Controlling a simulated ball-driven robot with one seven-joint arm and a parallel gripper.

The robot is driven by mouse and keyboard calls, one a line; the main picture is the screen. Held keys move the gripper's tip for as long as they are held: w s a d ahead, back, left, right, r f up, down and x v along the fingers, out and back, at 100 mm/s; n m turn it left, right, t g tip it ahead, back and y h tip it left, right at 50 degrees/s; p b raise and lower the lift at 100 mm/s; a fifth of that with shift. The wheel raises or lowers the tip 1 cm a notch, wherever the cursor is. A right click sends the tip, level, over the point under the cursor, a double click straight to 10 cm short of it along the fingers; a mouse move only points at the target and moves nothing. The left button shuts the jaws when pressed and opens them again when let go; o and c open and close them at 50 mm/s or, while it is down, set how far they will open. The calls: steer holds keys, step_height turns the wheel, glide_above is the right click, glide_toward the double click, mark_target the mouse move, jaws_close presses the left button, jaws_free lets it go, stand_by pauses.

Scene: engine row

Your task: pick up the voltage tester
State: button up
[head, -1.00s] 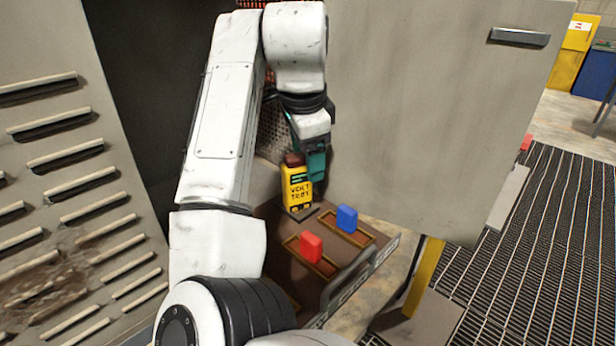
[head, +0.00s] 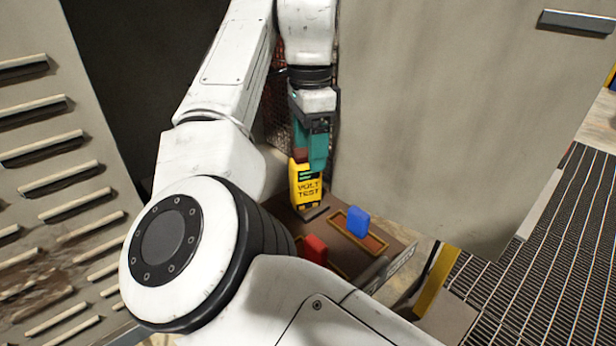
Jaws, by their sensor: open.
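The voltage tester (head: 306,187) is a yellow block with dark "VOLT TEST" lettering and a dark reddish top. It stands upright at the back of a brown tray. My gripper (head: 309,160), with teal fingers, points down right at the tester's top. One finger shows at the right of the top, and part of the other shows behind it at the left. The jaws are open. The fingers overlap the tester's upper end in the picture; whether they touch it I cannot tell.
The brown tray (head: 326,231) also holds a blue block (head: 358,221) and a red block (head: 315,249) in framed slots. A large grey panel (head: 430,120) stands close on the right of my gripper. A louvred grey panel (head: 60,190) stands on the left. Dark grating covers the floor at right.

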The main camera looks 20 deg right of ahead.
mark_target(305, 172)
steer(key=f, duration=0.2)
steer(key=f+p, duration=0.1)
steer(key=f, duration=0.3)
steer(key=shift+w+a+f, duration=0.25)
steer(key=shift+w+a, duration=0.05)
steer(key=shift+a, duration=0.05)
steer(key=shift+c, duration=0.3)
steer(key=c, duration=1.2)
steer(key=shift+r, duration=0.1)
steer(key=shift+c, duration=0.2)
